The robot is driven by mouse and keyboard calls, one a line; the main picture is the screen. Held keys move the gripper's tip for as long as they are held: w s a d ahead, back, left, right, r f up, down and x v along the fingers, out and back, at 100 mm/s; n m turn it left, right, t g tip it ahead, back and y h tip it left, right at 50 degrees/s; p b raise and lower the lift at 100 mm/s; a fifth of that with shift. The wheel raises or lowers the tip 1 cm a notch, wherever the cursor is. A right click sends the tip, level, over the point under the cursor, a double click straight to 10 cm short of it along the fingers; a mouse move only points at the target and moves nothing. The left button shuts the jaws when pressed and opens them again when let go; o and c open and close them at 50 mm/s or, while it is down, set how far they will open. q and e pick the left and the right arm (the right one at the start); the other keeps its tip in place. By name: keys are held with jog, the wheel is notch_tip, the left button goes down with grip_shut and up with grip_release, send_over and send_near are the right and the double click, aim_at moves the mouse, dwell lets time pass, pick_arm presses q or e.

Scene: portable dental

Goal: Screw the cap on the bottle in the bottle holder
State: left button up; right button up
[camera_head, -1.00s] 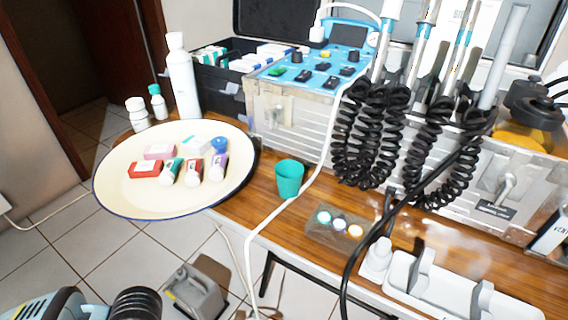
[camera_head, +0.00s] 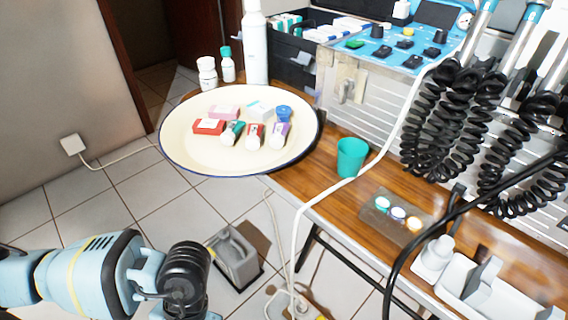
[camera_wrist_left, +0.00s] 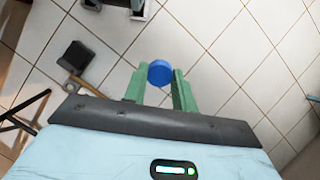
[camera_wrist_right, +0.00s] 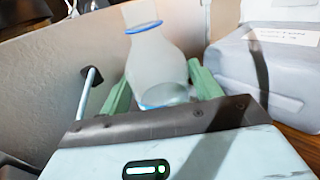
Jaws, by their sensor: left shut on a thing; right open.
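In the left wrist view my left gripper (camera_wrist_left: 160,88) is shut on a round blue cap (camera_wrist_left: 160,72), held at its fingertips above the tiled floor. In the right wrist view a translucent whitish bottle (camera_wrist_right: 158,62) with a blue ring at its neck stands between the fingers of my right gripper (camera_wrist_right: 162,88), which is open. Whether the fingers touch the bottle I cannot tell. No cap shows on its neck, though its top is cut off by the frame edge. The holder cannot be made out clearly.
A round cream tray (camera_head: 185,150) holds small boxes and vials. A green cup (camera_head: 352,157), a small tray with coloured pots (camera_head: 398,213) and a white stand (camera_head: 500,300) are on the wooden table. Coiled black hoses hang at right. A metal rod (camera_wrist_right: 88,92) stands beside my right gripper.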

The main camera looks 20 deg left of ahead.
jog(key=c, duration=0.9)
jog(key=shift+r, duration=0.2)
